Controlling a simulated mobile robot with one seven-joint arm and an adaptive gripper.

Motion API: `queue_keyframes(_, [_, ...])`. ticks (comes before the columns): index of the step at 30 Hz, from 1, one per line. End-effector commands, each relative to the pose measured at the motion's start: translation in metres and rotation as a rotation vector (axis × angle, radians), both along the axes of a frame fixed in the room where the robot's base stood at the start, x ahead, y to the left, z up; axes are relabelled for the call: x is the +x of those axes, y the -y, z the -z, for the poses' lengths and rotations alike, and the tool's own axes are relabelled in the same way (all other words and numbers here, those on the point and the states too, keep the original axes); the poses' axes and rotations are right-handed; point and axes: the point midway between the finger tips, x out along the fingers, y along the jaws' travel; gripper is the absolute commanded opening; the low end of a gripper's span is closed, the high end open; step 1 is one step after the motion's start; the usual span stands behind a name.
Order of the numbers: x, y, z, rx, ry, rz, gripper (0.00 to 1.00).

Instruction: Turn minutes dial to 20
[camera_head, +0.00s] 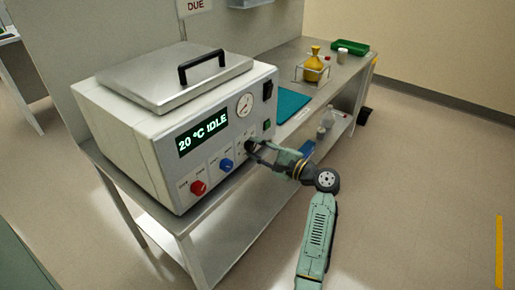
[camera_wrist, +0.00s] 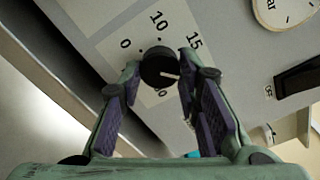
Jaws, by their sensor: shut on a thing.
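The black minutes dial (camera_wrist: 159,68) sits on the machine's pale front panel, between my fingers in the wrist view. Its white pointer line points right in that view, toward my right-hand finger. Labels 0, 10 and 15 show around it; another label below it is partly hidden. My gripper (camera_wrist: 160,76) is shut on the dial, one finger on each side. In the head view my gripper (camera_head: 254,149) reaches the panel from the right and mostly covers the dial. The machine (camera_head: 155,130) reads "20 °C IDLE" on its display (camera_head: 203,133).
A red knob (camera_head: 198,187) and a blue knob (camera_head: 226,164) are left of my gripper. A gauge (camera_head: 244,105) and a black switch (camera_head: 267,91) are above. A yellow flask (camera_head: 313,63) and green tray (camera_head: 348,48) stand farther back on the bench.

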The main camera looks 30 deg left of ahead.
Motion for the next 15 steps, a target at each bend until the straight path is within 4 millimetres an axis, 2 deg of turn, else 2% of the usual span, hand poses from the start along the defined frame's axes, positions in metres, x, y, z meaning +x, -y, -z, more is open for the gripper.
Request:
queue_keyframes(6, [-0.0005, 0.0001, 0.0011, 0.009, -0.132, -0.001, 0.03])
queue_keyframes(15, [-0.0005, 0.0001, 0.0012, 0.016, -0.219, -0.001, 0.03])
